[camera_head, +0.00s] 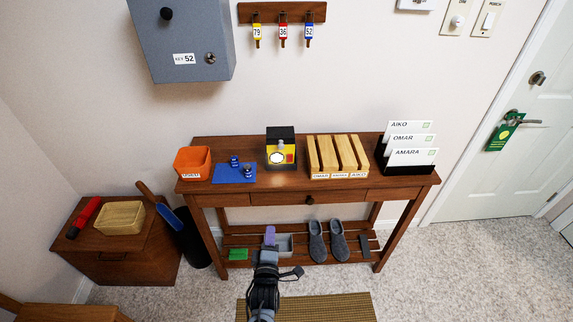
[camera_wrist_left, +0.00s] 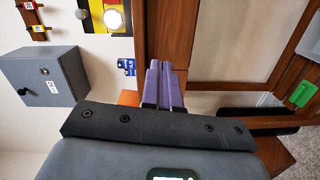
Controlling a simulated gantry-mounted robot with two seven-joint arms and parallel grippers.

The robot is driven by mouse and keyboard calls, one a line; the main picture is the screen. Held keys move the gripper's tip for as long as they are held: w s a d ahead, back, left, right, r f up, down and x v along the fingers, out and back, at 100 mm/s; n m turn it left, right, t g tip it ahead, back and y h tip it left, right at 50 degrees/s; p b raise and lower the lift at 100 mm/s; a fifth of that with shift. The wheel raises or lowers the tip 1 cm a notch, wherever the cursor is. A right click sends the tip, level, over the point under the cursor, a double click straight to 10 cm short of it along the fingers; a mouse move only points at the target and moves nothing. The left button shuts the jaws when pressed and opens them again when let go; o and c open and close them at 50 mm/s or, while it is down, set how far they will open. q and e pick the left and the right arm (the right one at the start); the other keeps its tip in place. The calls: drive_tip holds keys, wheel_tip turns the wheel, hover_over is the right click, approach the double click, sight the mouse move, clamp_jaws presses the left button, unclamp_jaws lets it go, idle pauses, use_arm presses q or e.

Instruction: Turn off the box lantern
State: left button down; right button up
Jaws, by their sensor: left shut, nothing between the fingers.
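The box lantern (camera_head: 281,139) is a black and yellow box on the console table, with a round white lamp that looks lit and a red patch at its right. In the left wrist view the lantern (camera_wrist_left: 94,17) is at the top edge, partly cut off. My left gripper (camera_head: 270,236) has purple fingers that are closed together and empty. In the head view it is in front of the table, lower in the picture than the lantern and apart from it. Its fingers (camera_wrist_left: 166,84) show in the middle of the wrist view. My right gripper is not in view.
On the console table (camera_head: 275,199), an orange bin (camera_head: 192,163) and a blue mat (camera_head: 222,175) with small blue items are left of the lantern. A slotted wooden rack (camera_head: 338,156) stands close on its right, then a card holder (camera_head: 408,164). Slippers (camera_head: 318,247) sit on the lower shelf.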

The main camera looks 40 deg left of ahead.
sight(290, 157)
use_arm(q)
drive_tip(key=w+d+r+n+y, duration=0.1)
drive_tip(key=w+r+n+y, duration=0.1)
drive_tip(key=w+r, duration=0.7)
drive_tip(key=shift+d+n, duration=0.25)
drive_tip(key=shift+n, duration=0.05)
drive_tip(key=shift+w, duration=0.1)
drive_tip(key=b+x, duration=0.1)
drive_tip(key=x, duration=0.3)
drive_tip(key=b+x, duration=0.1)
drive_tip(key=x, duration=0.4)
drive_tip(key=b+x, duration=0.1)
drive_tip(key=x, duration=0.4)
drive_tip(key=shift+r+b, duration=0.35)
drive_tip(key=shift+b, duration=0.05)
